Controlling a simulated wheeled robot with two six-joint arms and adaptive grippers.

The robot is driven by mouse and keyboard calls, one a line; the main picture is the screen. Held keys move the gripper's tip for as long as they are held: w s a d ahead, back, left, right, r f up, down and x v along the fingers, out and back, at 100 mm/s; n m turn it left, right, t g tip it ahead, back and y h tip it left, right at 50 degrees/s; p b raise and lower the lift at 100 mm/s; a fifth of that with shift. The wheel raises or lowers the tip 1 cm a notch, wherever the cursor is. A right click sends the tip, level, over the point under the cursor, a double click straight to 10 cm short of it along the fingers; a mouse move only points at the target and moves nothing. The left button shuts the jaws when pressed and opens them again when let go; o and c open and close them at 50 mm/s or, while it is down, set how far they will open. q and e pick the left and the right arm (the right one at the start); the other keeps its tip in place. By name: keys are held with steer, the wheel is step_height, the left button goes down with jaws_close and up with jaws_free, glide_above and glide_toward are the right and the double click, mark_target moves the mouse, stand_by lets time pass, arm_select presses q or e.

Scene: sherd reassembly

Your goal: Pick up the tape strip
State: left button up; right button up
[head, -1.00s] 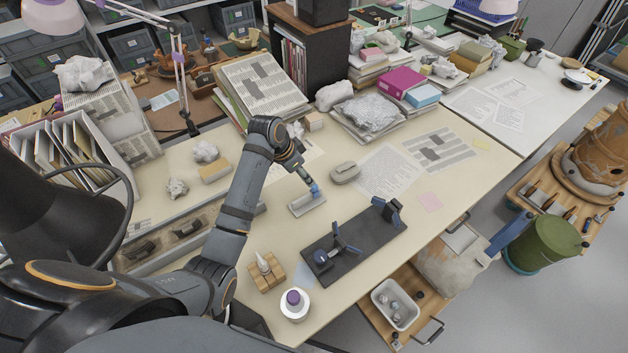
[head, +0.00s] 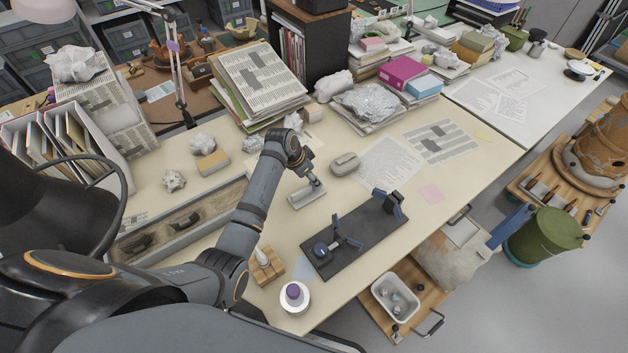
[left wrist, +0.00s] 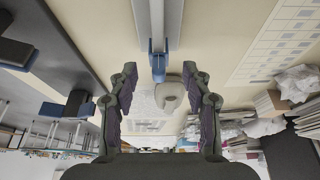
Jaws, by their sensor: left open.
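A small blue piece, which I take to be the tape strip (head: 316,184), sits at the far right end of a pale grey bar-shaped holder (head: 305,197) on the table. In the left wrist view the blue piece (left wrist: 158,66) is at the end of the pale bar (left wrist: 149,18), just ahead of and between my fingers. My left gripper (head: 313,177) is over that end of the holder; in the left wrist view its two fingers (left wrist: 161,92) stand wide apart with nothing between the tips. I cannot tell whether they touch the strip. My right gripper is out of view.
A grey rounded object (head: 345,164) lies just right of the holder. A black stand with blue clamps (head: 345,238) is in front. A wooden block (head: 267,268) and a purple-topped white jar (head: 294,297) stand near the front edge. Printed sheets (head: 390,160) lie to the right.

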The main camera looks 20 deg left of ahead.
arm_select(q)
steer(key=shift+x, duration=1.5)
steer(key=c, duration=0.8)
steer(key=shift+r, duration=0.15)
